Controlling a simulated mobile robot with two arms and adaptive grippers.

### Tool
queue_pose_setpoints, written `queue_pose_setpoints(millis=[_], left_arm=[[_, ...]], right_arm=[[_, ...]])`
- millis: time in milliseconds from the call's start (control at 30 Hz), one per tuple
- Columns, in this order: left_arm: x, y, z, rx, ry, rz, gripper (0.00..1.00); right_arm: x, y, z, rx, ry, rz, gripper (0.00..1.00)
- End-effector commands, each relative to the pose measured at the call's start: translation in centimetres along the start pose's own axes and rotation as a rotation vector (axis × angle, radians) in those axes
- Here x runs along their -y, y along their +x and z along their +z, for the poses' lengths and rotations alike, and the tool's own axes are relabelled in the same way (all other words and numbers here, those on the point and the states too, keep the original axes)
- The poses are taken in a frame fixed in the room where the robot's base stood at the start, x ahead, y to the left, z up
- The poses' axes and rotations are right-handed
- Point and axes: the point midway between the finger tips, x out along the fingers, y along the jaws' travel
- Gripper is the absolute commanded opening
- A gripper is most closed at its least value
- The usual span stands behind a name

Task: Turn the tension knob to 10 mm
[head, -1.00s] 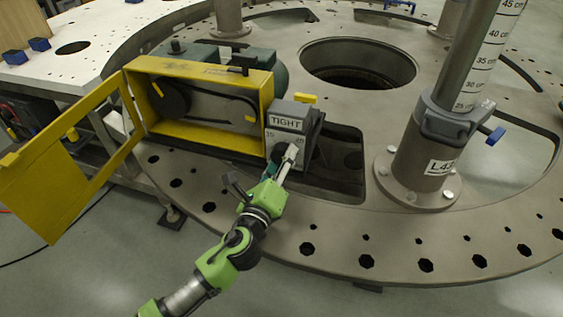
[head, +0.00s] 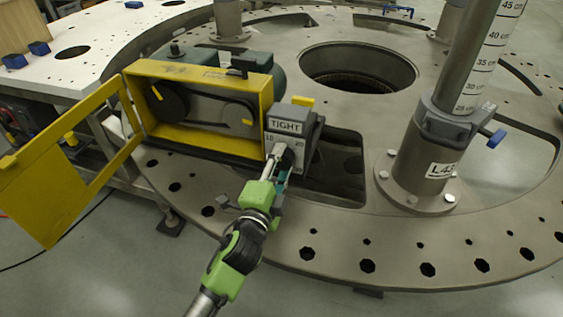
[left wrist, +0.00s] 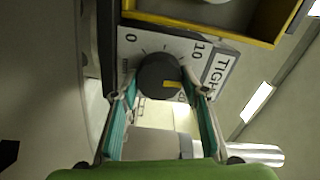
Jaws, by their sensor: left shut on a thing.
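The tension knob (left wrist: 155,72) is a dark round knob with a yellow pointer mark, on a white dial plate (left wrist: 185,47). In the left wrist view the plate reads 0 and 10 above the knob and TIGHT to its right. The pointer is turned toward the TIGHT side; its exact reading is unclear. My left gripper (left wrist: 160,96) is shut on the knob, one finger on each side. In the head view the gripper (head: 281,156) covers most of the knob, on the grey dial box (head: 298,112) showing 10, 20 and TIGHT. My right gripper is out of view.
An open yellow guard box (head: 198,148) with pulleys stands left of the dial box, its yellow door (head: 60,185) swung out left. A grey post (head: 420,165) stands to the right. A rectangular opening (head: 335,185) lies beside the dial box in the round plate (head: 400,238).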

Motion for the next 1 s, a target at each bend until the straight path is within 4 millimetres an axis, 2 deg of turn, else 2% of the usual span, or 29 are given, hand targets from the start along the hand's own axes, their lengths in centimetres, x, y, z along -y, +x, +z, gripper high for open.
queue_pose_setpoints(millis=[200,500,1000], left_arm=[[0.0,0.0,0.0,0.002,-0.206,0.003,0.19],[0.1,0.0,0.0,0.002,-0.424,0.002,0.19],[0.1,0.0,0.1,0.001,-0.565,0.002,0.19]], right_arm=[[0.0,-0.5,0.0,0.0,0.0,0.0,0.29],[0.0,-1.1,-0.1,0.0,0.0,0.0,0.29],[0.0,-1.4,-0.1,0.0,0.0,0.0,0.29]])
